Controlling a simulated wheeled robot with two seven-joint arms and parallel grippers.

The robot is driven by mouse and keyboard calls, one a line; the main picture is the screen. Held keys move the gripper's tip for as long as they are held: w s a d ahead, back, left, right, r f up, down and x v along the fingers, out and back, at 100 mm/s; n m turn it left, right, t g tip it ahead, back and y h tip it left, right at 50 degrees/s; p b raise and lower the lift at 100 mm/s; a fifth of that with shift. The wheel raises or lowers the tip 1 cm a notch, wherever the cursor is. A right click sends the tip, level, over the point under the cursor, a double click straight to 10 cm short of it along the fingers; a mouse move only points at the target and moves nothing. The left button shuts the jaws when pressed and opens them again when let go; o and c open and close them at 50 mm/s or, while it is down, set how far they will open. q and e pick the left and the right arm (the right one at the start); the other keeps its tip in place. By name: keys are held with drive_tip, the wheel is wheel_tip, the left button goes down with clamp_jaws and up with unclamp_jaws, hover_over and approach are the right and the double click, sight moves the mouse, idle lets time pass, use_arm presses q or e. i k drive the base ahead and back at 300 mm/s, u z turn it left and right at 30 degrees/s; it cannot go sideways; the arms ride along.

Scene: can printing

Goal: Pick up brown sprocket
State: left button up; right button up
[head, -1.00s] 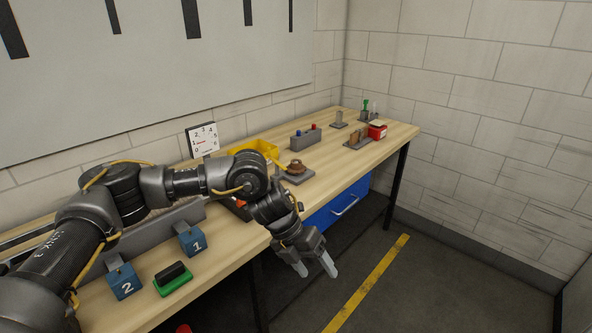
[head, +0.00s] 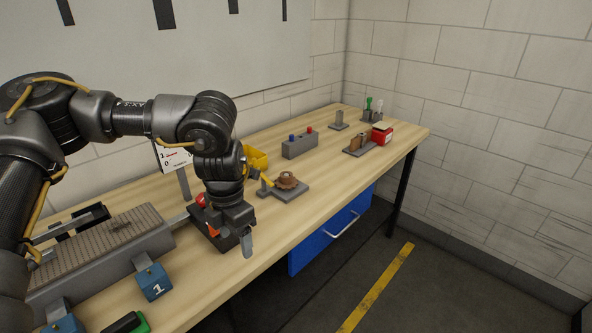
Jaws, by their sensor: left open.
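The brown sprocket (head: 287,180) sits on a small grey base plate (head: 296,190) on the wooden workbench, right of my left gripper. My left gripper (head: 243,244) points down over the bench's front edge, apart from the sprocket. It is open, with one pale finger clearly showing; the other is mostly hidden. Nothing shows between its fingers. My right gripper is not in view.
A yellow bin (head: 256,160) stands behind the gripper. A grey block with blue and red knobs (head: 299,146) is farther back. A conveyor (head: 105,245) and blue block "1" (head: 153,282) lie at left.

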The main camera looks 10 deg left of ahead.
sight(284, 183)
drive_tip(key=u, duration=0.05)
drive_tip(key=i, duration=1.35)
